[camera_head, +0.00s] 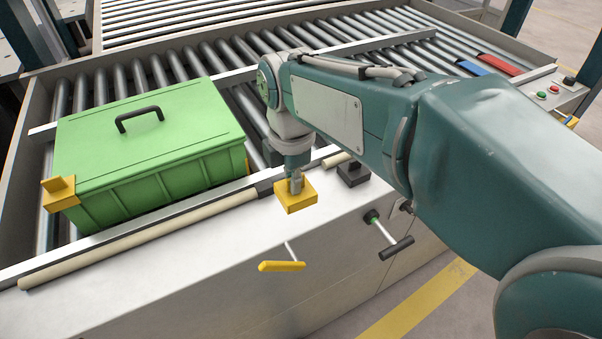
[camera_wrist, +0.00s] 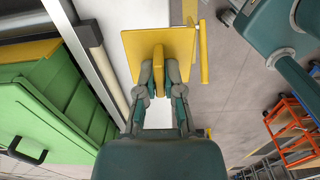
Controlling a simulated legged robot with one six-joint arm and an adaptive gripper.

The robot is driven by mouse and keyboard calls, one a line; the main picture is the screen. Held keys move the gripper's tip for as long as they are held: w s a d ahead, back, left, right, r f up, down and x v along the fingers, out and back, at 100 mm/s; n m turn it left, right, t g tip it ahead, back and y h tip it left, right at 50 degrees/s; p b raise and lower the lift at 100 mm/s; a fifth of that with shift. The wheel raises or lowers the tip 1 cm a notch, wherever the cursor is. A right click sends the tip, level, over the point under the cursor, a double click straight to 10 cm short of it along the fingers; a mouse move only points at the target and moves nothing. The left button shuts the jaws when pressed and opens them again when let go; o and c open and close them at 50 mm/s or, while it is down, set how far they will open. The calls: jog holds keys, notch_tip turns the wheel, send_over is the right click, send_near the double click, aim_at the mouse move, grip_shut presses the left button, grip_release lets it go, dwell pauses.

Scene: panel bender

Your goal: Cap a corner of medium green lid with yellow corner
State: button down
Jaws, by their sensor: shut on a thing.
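The green lid (camera_head: 150,125) with a black handle (camera_head: 139,117) sits on a green ribbed box on the rollers, at the left in the head view. The lid also shows at the left of the wrist view (camera_wrist: 25,115). One yellow corner (camera_head: 62,193) sits at the lid's near left corner. My gripper (camera_head: 296,186) is shut on the upright tab of another yellow corner (camera_head: 294,201), over the white front ledge, to the right of the box. In the wrist view my fingers (camera_wrist: 159,80) pinch the tab of this yellow corner (camera_wrist: 136,48). I cannot tell whether it touches the ledge.
A black block (camera_head: 353,173) stands on the ledge right of the held corner. A yellow-handled lever (camera_head: 282,266) and a black-handled lever (camera_head: 396,247) stick out of the front panel. A cream bar (camera_head: 140,241) runs along the ledge before the box. Bare rollers lie behind.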

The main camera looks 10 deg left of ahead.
aim_at(278, 195)
jog(key=s+a+r, duration=0.1)
jog(key=s+r, duration=0.1)
jog(key=s, duration=0.3)
jog(key=shift+s+a+r, duration=0.15)
jog(key=shift+s+r, duration=0.1)
jog(key=shift+s, duration=0.05)
jog(key=shift+s, duration=0.1)
